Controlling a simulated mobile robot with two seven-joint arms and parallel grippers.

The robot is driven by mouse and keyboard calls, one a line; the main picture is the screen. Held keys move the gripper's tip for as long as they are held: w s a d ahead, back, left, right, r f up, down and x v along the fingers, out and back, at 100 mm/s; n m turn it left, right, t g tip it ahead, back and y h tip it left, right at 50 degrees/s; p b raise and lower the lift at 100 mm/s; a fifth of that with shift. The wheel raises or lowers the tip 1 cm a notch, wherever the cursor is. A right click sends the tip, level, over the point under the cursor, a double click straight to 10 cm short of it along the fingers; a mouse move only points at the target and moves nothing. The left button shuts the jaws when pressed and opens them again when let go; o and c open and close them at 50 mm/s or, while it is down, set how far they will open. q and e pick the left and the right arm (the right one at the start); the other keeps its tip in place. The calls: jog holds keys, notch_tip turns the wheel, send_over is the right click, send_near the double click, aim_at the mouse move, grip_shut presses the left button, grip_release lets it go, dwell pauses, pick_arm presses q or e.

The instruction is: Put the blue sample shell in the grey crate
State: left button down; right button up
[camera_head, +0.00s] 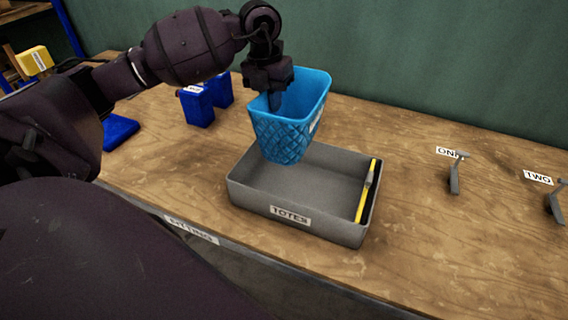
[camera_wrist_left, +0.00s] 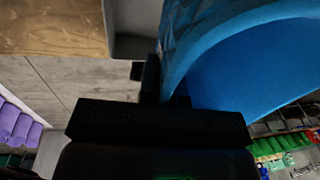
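The light blue basket-like shell (camera_head: 285,138), with a diamond-patterned wall and a label, is upright and slightly tilted over the grey crate (camera_head: 308,223) marked TOTES. My left gripper (camera_head: 275,98) is at the shell's back left rim, with a finger inside it, and looks shut on the wall. In the left wrist view the shell (camera_wrist_left: 245,60) fills the upper right beside a dark finger (camera_wrist_left: 150,80), and a grey crate wall (camera_wrist_left: 125,22) shows. Whether the shell's bottom touches the crate floor is hard to tell. My right gripper is not in view.
A yellow and grey tool (camera_head: 366,192) lies along the crate's right side. Dark blue boxes (camera_head: 196,107) and a flat blue piece (camera_head: 120,131) are on the left. Grey brackets (camera_head: 455,176) by labels ONE and TWO stand at right. The wooden table between is clear.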

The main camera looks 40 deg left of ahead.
pick_arm(q)
jog(key=shift+f+b, duration=0.3)
jog(key=shift+f, duration=7.65)
jog(key=c, duration=1.8)
grip_release()
jog(key=shift+f, duration=0.2)
jog(key=o, duration=0.5)
jog(key=shift+r, duration=0.1)
jog(key=shift+r, duration=0.15)
jog(key=r, duration=0.4)
jog(key=a+r, duration=0.1)
jog(key=r, duration=0.7)
jog(key=shift+s+a, duration=0.15)
jog(key=shift+a, duration=0.1)
